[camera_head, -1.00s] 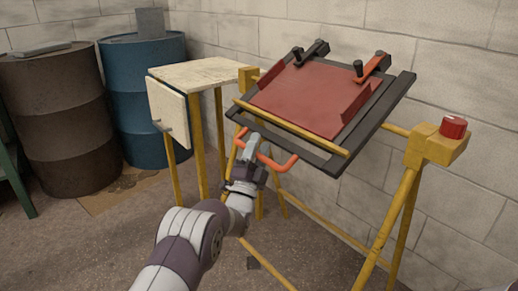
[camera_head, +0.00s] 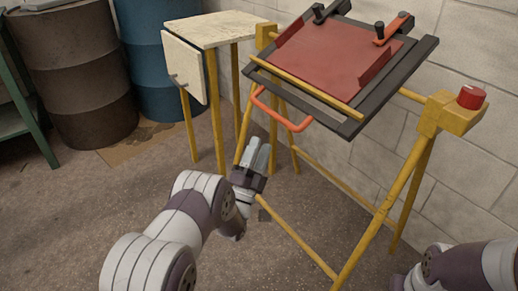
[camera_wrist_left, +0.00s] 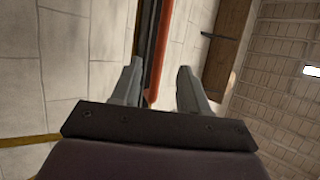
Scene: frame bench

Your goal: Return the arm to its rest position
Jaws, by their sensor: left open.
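My left gripper (camera_head: 258,155) is in the middle of the head view, below and left of the orange-red handle (camera_head: 280,112) of the tilted frame. It is apart from the handle and holds nothing. In the left wrist view its two fingers (camera_wrist_left: 160,85) stand apart, and the orange-red bar (camera_wrist_left: 159,55) shows beyond the gap between them. The left arm is bent and comes in from the bottom left. Part of my right arm shows at the bottom right of the head view, but its gripper is out of view.
The yellow bench (camera_head: 405,190) carries a tilted dark frame with a red panel (camera_head: 335,65) and a red button (camera_head: 472,97). A pale side table (camera_head: 215,30), a brown barrel (camera_head: 75,80) and a blue barrel (camera_head: 170,60) stand at left. The floor at lower left is open.

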